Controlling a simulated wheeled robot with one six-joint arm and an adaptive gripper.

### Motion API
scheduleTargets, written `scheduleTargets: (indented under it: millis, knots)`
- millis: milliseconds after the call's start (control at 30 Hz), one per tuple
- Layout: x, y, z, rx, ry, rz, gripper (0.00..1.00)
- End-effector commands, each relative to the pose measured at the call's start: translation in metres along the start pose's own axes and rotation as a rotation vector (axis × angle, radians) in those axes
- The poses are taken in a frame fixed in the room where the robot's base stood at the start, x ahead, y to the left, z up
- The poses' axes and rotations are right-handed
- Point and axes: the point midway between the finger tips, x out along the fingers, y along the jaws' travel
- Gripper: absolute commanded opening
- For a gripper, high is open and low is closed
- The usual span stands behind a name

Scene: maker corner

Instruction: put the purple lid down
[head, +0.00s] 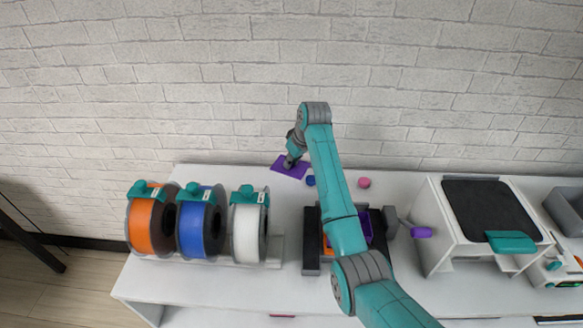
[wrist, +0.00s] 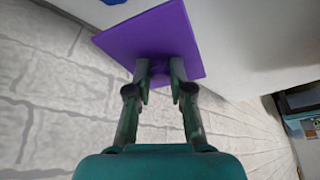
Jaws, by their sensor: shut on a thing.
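The purple lid (head: 287,168) is a flat square plate near the back edge of the white table, close to the brick wall. In the wrist view the lid (wrist: 160,38) spreads out beyond the fingertips, with a small purple knob between them. My gripper (head: 290,161) is above the lid in the head view. In the wrist view my gripper (wrist: 160,75) is shut on the lid's knob. I cannot tell whether the lid touches the table or is held just above it.
Orange (head: 144,224), blue (head: 193,230) and white (head: 246,232) spools stand at the left. A blue object (head: 311,181) and a pink ball (head: 364,183) lie right of the lid. A dark device (head: 312,240) is partly behind my arm; a white machine (head: 448,240) stands at the right.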

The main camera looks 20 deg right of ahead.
Motion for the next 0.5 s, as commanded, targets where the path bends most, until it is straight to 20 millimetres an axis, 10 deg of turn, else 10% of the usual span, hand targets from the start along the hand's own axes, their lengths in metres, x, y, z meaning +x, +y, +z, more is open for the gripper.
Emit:
scheduleTargets:
  millis: [500]
  knots:
    - [0.027,0.000,0.011,0.000,0.000,0.000,0.03]
